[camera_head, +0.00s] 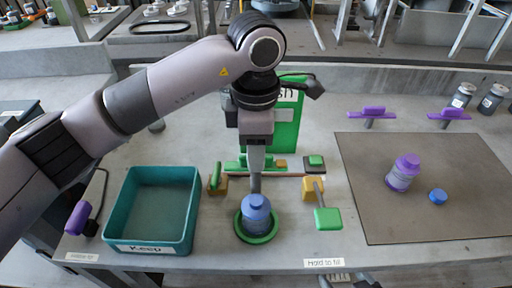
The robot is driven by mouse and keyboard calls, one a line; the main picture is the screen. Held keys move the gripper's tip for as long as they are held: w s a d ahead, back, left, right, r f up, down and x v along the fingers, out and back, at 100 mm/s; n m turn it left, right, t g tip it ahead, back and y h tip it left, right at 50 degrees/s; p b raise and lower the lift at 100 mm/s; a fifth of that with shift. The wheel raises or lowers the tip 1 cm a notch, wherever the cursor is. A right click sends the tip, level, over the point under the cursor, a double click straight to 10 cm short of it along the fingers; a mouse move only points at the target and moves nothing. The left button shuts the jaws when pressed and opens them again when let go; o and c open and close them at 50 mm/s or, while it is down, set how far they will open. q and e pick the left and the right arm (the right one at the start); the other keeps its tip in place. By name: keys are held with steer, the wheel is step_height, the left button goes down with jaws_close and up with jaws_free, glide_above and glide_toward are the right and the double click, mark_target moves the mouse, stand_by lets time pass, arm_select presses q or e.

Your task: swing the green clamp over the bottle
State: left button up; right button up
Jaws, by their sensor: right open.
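A blue bottle (257,218) with a blue cap stands upright in a green ring (244,232) near the table's front edge. To its right, a green pad (328,218) on a grey rod joins a yellow block (312,189); this looks like the green clamp, turned aside and clear of the bottle. Another green piece (215,177) sits at a yellow block left of the bottle. My left gripper (255,188) points down just above or behind the bottle cap. Its fingers are seen edge-on, so their opening and any contact are unclear. My right gripper is not in view.
An empty teal bin (150,247) stands left of the bottle. A green upright panel (286,125) and small green-topped blocks (315,162) stand behind. On the right, a brown mat (420,220) holds a purple bottle (403,173) and a blue cap (438,196).

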arm_select(q)
steer(key=shift+f, duration=0.45)
jaws_close()
